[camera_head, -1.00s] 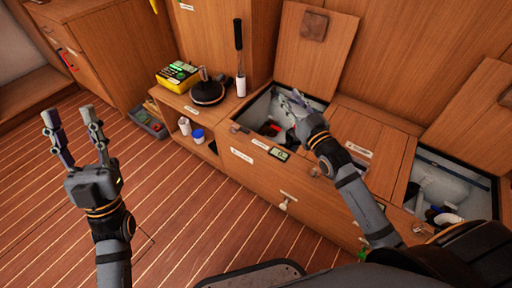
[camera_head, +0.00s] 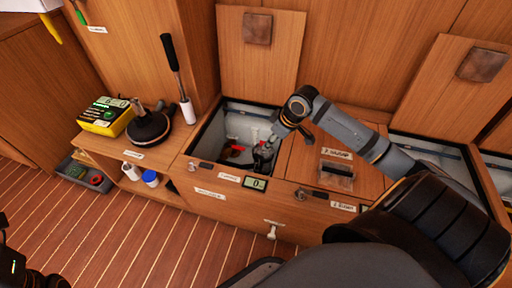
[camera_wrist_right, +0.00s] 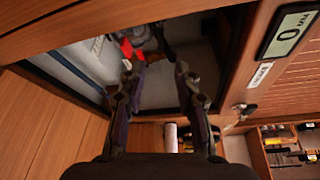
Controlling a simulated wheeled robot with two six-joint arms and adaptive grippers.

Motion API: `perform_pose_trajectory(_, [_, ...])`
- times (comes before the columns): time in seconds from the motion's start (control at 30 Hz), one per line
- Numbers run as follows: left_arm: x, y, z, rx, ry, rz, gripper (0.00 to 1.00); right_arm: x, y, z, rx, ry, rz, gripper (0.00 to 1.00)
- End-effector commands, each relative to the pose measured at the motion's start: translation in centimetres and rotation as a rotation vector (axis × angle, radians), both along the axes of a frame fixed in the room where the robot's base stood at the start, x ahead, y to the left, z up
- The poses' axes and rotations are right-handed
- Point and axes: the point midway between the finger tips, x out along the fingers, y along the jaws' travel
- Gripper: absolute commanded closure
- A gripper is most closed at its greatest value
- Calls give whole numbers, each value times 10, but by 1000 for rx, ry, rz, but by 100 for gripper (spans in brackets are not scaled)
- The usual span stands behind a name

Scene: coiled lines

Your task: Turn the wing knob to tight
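My right gripper (camera_head: 264,155) reaches down into the open locker (camera_head: 211,132) in the head view. In the right wrist view its two fingers (camera_wrist_right: 157,82) are apart, with nothing between them. A red part (camera_head: 234,151) lies in the locker; in the wrist view a red part (camera_wrist_right: 131,47) shows just beyond the fingertips, beside a dark part (camera_wrist_right: 156,35). I cannot tell which of these, if any, is the wing knob. My left gripper (camera_head: 5,228) is mostly cut off at the lower left edge, so its opening cannot be judged.
A raised wooden lid (camera_head: 257,70) stands behind the locker. A small display (camera_head: 254,183) reading 0 sits on its front edge. On the left are a yellow box (camera_head: 105,115), a black round-based item (camera_head: 148,128) and an upright black-handled tool (camera_head: 177,70). A second open locker is at right.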

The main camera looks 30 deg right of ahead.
Motion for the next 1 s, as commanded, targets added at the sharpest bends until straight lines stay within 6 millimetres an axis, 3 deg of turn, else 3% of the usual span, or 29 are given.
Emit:
perform_pose_trajectory(0.13, [0,0,-14,-1,0,6,60,5,3,-17,6,-3,-2,68])
perform_pose_trajectory(0.5, [3,-3,-64,9,2,37,60,31,16,-86,6,-5,-2,68])
perform_pose_trajectory(0.67, [4,-4,-72,14,6,41,60,36,18,-97,4,-4,0,68])
perform_pose_trajectory(0.97, [4,-4,-71,16,6,42,60,37,18,-97,2,-4,0,68])
perform_pose_trajectory(1.0, [4,-4,-71,16,6,42,60,37,18,-97,2,-4,0,73])
